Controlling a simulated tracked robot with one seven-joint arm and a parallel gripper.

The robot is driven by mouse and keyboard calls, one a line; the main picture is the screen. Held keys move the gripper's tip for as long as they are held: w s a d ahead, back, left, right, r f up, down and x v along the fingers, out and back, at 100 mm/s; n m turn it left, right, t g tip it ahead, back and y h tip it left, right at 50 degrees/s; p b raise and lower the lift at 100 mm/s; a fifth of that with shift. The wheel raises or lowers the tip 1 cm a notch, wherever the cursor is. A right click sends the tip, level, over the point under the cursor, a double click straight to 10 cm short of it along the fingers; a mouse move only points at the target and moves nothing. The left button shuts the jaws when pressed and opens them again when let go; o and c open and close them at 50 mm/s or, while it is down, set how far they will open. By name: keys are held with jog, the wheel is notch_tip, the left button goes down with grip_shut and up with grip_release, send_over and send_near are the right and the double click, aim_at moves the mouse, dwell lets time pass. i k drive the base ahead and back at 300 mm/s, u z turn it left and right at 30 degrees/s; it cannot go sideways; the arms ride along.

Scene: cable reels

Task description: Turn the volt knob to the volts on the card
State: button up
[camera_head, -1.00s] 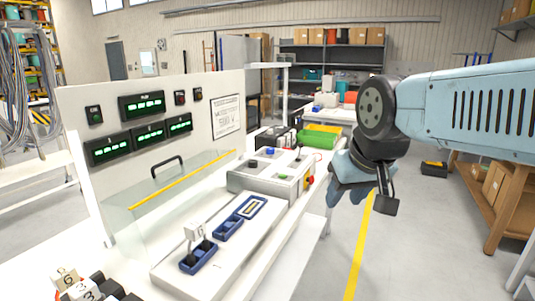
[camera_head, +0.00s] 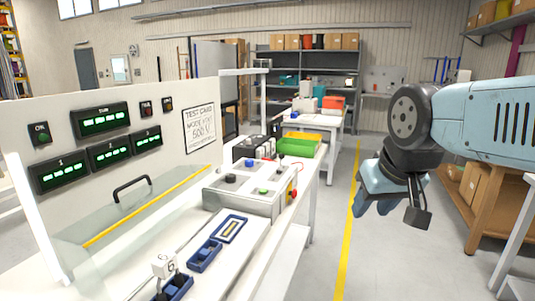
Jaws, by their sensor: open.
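The test card (camera_head: 200,129) hangs on the right of the white upright panel. It reads "TEST CARD", a mode line that is hard to read, and "500 V". A grey-white box (camera_head: 245,193) on the bench below carries a black knob (camera_head: 231,178), a blue button (camera_head: 249,162), a green button (camera_head: 263,191) and a black stick-like part. Which one is the volt knob I cannot tell. My gripper (camera_head: 376,207) hangs right of the bench over the floor, apart from the box, with nothing seen in it. Its fingers point down and are partly hidden.
Green digital displays (camera_head: 110,153) are on the panel. A clear guard with a yellow edge (camera_head: 150,204) and black handle stands before it. Blue fixtures (camera_head: 206,256) lie on the bench front. A green bin (camera_head: 298,144) sits behind the box. The floor right of the bench is open.

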aim_at(249, 163)
jog(key=z, duration=0.1)
jog(key=i, duration=1.5)
jog(key=u, duration=0.65)
jog(key=k, duration=0.85)
jog(key=u, duration=0.15)
jog(key=i, duration=0.85)
jog(key=z, duration=0.1)
